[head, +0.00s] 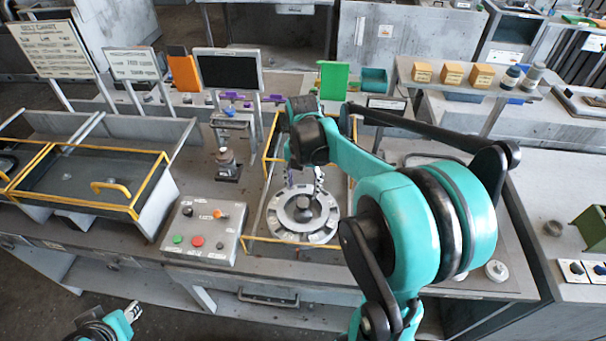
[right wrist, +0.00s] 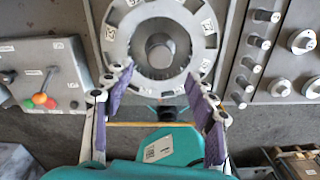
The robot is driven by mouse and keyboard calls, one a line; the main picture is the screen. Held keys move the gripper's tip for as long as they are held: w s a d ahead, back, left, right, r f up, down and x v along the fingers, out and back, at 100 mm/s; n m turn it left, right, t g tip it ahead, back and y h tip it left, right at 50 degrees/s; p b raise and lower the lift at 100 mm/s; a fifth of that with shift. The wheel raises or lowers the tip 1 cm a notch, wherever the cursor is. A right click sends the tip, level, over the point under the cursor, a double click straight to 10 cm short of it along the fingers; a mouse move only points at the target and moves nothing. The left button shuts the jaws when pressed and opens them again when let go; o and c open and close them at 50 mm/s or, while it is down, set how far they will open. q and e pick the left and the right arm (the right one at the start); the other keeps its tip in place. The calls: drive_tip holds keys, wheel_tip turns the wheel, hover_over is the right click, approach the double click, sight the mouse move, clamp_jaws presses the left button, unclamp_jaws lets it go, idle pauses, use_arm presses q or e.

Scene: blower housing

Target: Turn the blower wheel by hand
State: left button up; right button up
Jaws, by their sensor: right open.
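The blower wheel (head: 330,213) is a pale grey ring with labelled segments and a dark centre hub, set in the bench's middle housing. In the right wrist view the wheel (right wrist: 121,42) fills the upper middle, its round hub (right wrist: 160,50) standing in the opening. My right gripper (head: 305,180) is above the wheel's far part in the head view. In the right wrist view its purple-padded fingers (right wrist: 160,76) are spread apart, overlapping the ring's lower edge, with nothing between them. Contact with the wheel cannot be told. My left gripper (head: 132,312) is low at the left, away from the wheel.
A control box (head: 203,230) with green and red buttons stands left of the wheel. A yellow-edged bin (head: 95,180) is farther left. A dark screen (head: 230,70) stands behind. Knobs (right wrist: 302,41) lie right of the wheel in the wrist view.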

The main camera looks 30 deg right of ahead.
wheel_tip(320, 180, up, 5)
drive_tip(key=shift+r, duration=0.1)
idle(0.6)
